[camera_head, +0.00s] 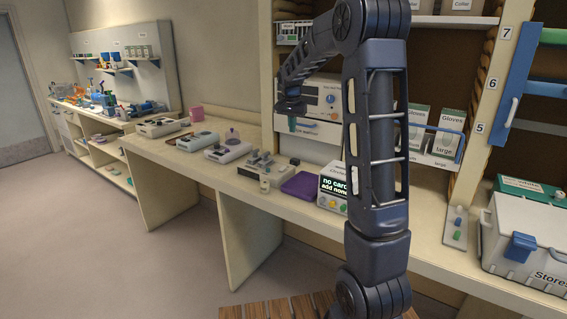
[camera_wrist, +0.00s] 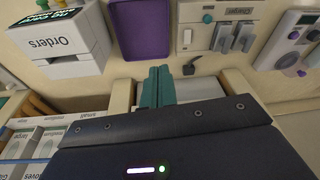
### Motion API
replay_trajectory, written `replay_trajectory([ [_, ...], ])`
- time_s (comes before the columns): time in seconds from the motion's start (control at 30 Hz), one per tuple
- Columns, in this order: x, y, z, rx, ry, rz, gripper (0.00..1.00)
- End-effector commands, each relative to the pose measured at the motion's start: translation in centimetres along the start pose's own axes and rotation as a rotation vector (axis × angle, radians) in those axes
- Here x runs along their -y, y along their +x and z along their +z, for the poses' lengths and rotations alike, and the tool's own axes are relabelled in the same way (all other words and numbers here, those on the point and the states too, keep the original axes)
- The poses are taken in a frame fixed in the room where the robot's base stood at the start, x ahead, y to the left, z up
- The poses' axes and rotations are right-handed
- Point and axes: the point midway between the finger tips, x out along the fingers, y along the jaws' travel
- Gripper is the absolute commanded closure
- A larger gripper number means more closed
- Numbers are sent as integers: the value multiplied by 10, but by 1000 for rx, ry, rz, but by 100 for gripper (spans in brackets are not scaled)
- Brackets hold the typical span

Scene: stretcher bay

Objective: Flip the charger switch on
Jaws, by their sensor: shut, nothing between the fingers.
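A beige unit with grey upright pieces (camera_wrist: 232,38) and a green round part (camera_wrist: 207,18) is at the top right of the wrist view. It stands on the counter in the head view (camera_head: 250,173). My gripper (camera_wrist: 157,72) has teal fingers, shut and empty, over the counter's back edge, apart from the unit. In the head view the fingertips are not clear.
A purple tray (camera_head: 302,185) lies right of the unit, and a white box with a lit display (camera_head: 332,188) stands beyond it. Other devices (camera_head: 228,150) line the counter to the left. Shelves with glove boxes (camera_head: 446,135) and a Stores box (camera_head: 525,240) are at right.

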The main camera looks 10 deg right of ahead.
Motion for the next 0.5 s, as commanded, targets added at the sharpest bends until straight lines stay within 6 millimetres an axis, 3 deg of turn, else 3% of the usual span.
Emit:
replay_trajectory([
  [0.2, 37, 39, -26, 5, 63, 31, 100],
  [0.5, 76, 86, -50, 4, 140, 66, 100],
])
